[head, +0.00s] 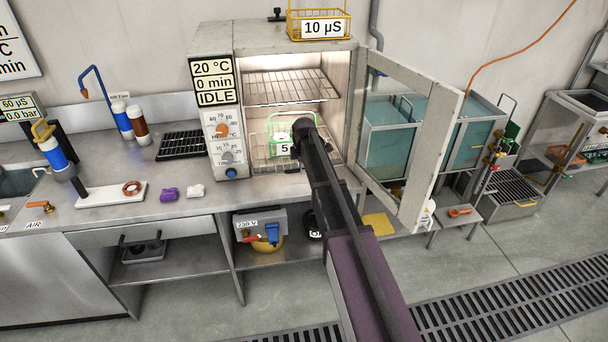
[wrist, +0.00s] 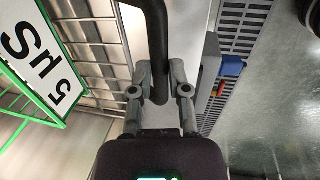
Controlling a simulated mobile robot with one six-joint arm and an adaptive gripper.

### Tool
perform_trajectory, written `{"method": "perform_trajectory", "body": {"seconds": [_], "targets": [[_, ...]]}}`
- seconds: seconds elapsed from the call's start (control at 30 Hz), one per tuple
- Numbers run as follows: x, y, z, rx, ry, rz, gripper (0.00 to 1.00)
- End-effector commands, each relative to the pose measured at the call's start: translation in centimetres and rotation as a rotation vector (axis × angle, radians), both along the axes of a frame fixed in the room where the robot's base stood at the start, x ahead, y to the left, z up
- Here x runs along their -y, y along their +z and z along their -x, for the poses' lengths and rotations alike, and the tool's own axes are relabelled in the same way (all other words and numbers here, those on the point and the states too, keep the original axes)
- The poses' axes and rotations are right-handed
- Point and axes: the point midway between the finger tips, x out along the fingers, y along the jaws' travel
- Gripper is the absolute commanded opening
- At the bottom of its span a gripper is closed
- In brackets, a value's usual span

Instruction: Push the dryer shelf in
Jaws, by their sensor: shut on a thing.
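The dryer (head: 222,45) stands on the bench with its door (head: 440,150) swung open to the right. A wire shelf (head: 285,85) sits in its upper part. A lower wire shelf (head: 262,158) bears a green wire basket (head: 272,136) with a "5 µS" tag, partly hidden by my arm. In the wrist view, shelf wires (wrist: 100,45) and the basket's tag (wrist: 35,50) show at left. My gripper (wrist: 160,72) is shut on a dark curved handle (wrist: 156,30). My arm hides the gripper in the head view. How far the lower shelf sticks out is unclear.
The dryer's panel (head: 213,82) reads 20 °C, 0 min, IDLE. A yellow basket (head: 320,27) tagged 10 µS stands on top. The open door is close to the right of my arm.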

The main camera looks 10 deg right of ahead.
Motion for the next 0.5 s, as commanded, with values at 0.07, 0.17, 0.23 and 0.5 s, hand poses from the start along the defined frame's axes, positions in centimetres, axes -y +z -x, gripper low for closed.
{"method": "perform_trajectory", "body": {"seconds": [0.07, 0.17, 0.23, 0.5], "targets": [[-0.1, 0.0, -2.7, 0.002, 0.002, -0.003, 0.00], [-0.2, 0.0, -5.2, 0.002, 0.002, -0.003, 0.00], [-0.2, 0.0, -7.1, 0.002, 0.002, -0.003, 0.00], [-0.2, 0.0, -13.0, 0.002, 0.002, -0.004, 0.00]]}}
